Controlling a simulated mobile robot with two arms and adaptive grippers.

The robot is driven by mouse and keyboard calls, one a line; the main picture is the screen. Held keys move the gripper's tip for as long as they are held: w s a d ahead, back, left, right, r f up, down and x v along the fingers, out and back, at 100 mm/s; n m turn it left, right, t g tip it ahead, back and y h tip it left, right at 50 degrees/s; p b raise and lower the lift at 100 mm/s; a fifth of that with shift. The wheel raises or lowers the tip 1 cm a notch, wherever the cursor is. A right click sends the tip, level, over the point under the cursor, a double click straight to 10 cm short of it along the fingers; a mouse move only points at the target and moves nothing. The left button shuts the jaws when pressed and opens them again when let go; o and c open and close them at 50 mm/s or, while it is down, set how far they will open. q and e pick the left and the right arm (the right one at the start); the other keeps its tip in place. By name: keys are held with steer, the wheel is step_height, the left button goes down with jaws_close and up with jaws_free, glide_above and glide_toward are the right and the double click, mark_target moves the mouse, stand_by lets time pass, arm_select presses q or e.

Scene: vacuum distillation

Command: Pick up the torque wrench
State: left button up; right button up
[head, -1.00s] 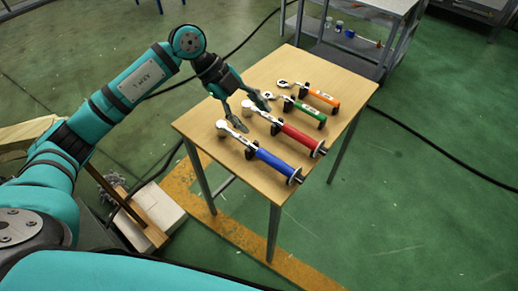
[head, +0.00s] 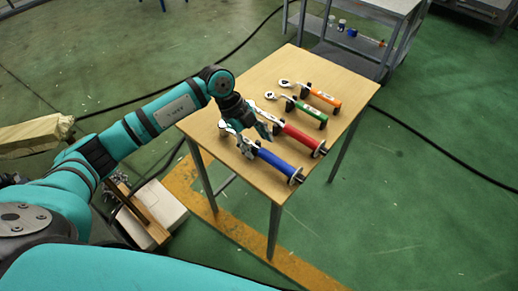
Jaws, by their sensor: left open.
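Several torque wrenches lie side by side on a wooden table (head: 262,86). They have a blue handle (head: 275,163), a red handle (head: 299,136), a green handle (head: 311,112) and an orange handle (head: 324,97). Their metal heads point to the upper left. My left gripper (head: 257,139) is open, fingers pointing down, above the head ends of the blue and red wrenches. It partly hides both shafts. I cannot tell whether its fingers touch either one. My right gripper is out of view.
Small black holders prop up the wrenches. A grey shelf cart (head: 350,52) with small items stands behind the table. A white box (head: 160,208) sits on the floor at the table's left. The table's back left part is bare. A black cable crosses the floor.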

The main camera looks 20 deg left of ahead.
mark_target(263, 150)
arm_select(q)
steer(key=x, duration=0.2)
steer(key=p+x, duration=0.1)
steer(key=x, duration=0.2)
steer(key=shift+d, duration=0.3)
jaws_close()
steer(key=shift+r, duration=0.15)
